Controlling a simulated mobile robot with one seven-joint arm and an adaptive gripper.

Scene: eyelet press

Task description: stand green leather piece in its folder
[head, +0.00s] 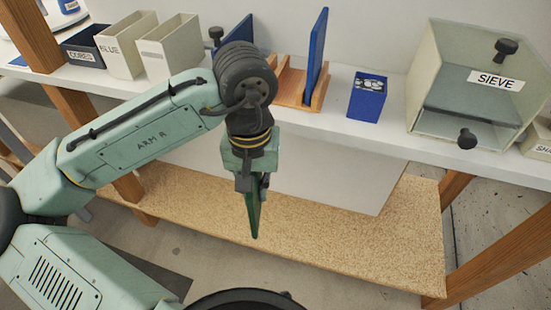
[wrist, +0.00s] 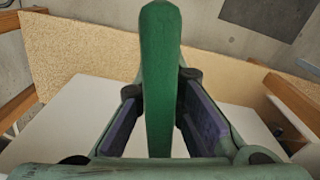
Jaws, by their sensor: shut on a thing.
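My gripper (head: 254,178) hangs in front of the white shelf, pointing down. It is shut on the green leather piece (head: 254,215), a thin strip seen nearly edge-on in the head view. In the wrist view the green piece (wrist: 160,70) stands between the two purple finger pads and reaches far past the fingertips. A wooden rack (head: 291,88) with upright blue panels (head: 318,50) stands on the shelf, behind and to the right of my gripper. My wrist partly hides the rack's left side. I cannot tell which slot is the folder.
A blue box (head: 367,98) and a clear case labelled SIEVE (head: 470,85) stand right of the rack. White bins (head: 168,48) and a dark CORES bin (head: 84,48) stand left. A speckled lower board (head: 300,240) lies below my gripper. The shelf front (head: 330,125) is clear.

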